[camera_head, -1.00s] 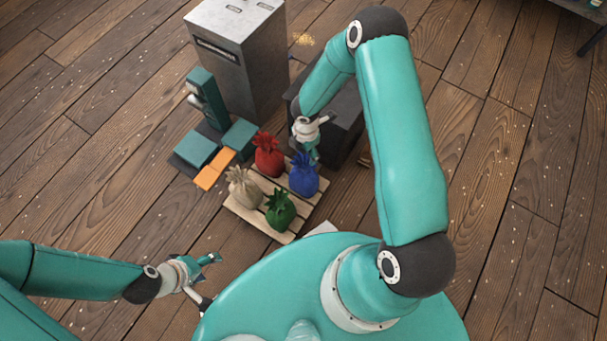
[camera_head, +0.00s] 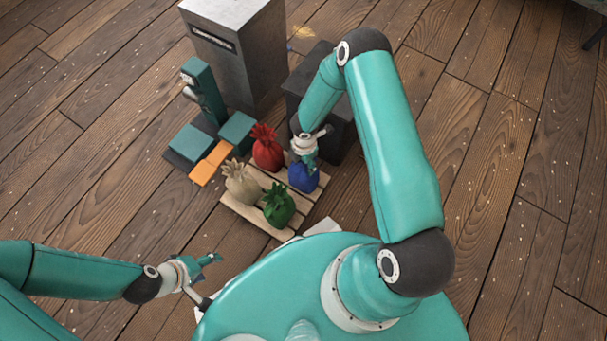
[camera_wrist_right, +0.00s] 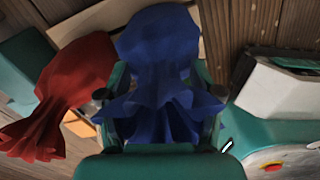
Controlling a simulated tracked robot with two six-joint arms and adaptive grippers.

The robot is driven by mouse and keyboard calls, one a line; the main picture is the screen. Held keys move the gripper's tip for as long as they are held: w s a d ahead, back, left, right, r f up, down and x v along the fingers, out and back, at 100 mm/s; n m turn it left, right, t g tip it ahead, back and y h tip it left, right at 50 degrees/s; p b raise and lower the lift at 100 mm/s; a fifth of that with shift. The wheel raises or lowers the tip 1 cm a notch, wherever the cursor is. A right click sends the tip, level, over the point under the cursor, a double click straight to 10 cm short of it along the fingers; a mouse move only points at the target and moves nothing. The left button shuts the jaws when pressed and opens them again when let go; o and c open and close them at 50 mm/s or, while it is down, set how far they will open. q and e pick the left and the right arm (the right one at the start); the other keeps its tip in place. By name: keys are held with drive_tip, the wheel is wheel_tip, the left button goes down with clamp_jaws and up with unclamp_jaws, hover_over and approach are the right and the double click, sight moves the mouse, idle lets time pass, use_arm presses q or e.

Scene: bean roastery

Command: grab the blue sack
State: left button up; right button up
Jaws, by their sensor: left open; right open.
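The blue sack (camera_head: 304,179) stands on a wooden pallet (camera_head: 243,215), at its right corner. It also fills the middle of the right wrist view (camera_wrist_right: 158,75), its gathered top toward me. My right gripper (camera_head: 309,160) is over the blue sack's top. In the right wrist view its open fingers are on both sides of the sack's neck; I cannot tell whether they touch it. The sack's top is partly hidden by the gripper in the head view. My left gripper (camera_head: 212,268) is open and empty, low at the left, away from the pallet.
A red sack (camera_head: 267,148) stands close to the blue one, with a beige sack (camera_head: 241,184) and a green sack (camera_head: 279,206) on the same pallet. A grey metal cabinet (camera_head: 240,60) and a dark box (camera_head: 317,100) stand behind. The floor at right is clear.

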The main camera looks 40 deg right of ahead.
clamp_jaws()
drive_tip(key=shift+r, duration=0.2)
idle(0.5)
